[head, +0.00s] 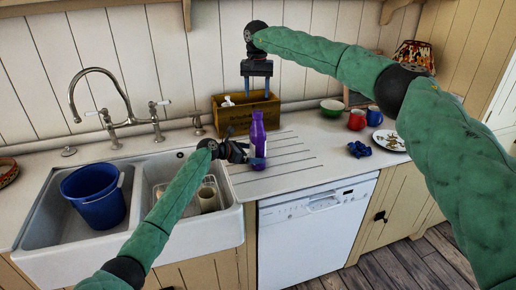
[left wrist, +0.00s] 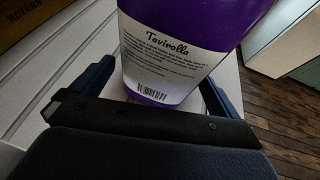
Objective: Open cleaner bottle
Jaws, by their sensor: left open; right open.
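The purple cleaner bottle (head: 257,128) stands upright on the ribbed drainboard right of the sink. Its white label and purple lower body (left wrist: 165,60) fill the top of the left wrist view. My left gripper (head: 250,152) is open low at the bottle, its two fingers on either side of the lower body in the left wrist view. I cannot tell whether they touch it. My right gripper (head: 256,94) is open and empty, pointing down above the wooden crate, higher than the bottle and behind it. The bottle's top is narrow; I cannot make out its cap clearly.
A wooden crate (head: 233,116) with a white item stands behind the bottle. The white sink (head: 140,238) holds a blue bucket (head: 95,196). A green bowl (head: 332,107), red mug (head: 356,120), blue cloth (head: 359,150) and plate (head: 390,141) are on the counter at right.

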